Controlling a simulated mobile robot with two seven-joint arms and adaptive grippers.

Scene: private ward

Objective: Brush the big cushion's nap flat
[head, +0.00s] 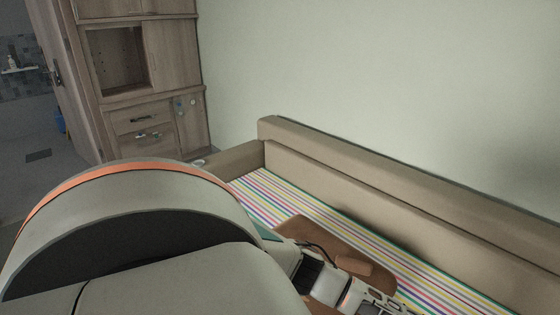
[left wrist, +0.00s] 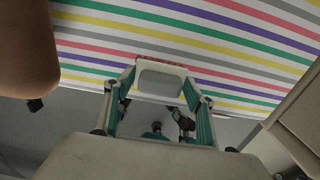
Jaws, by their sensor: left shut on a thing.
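The big brown cushion (head: 300,232) lies on the striped seat of the sofa, partly hidden behind my arm. A brown edge, likely the cushion (left wrist: 25,50), shows at the left of the left wrist view. My left gripper (head: 380,304) is over the seat at the cushion's near right side, cut off by the bottom edge. In the left wrist view its teal fingers (left wrist: 161,80) are shut about a pale block with a reddish strip, apparently the brush (left wrist: 160,62). A small brown block (head: 351,262) shows just beyond the gripper. My right gripper is not in view.
The striped sofa seat (head: 440,288) runs to the right, with a beige backrest (head: 400,190) behind it. A wooden cabinet (head: 145,95) stands at the back left. Bare stripes lie right of the gripper. My arm covers the lower left.

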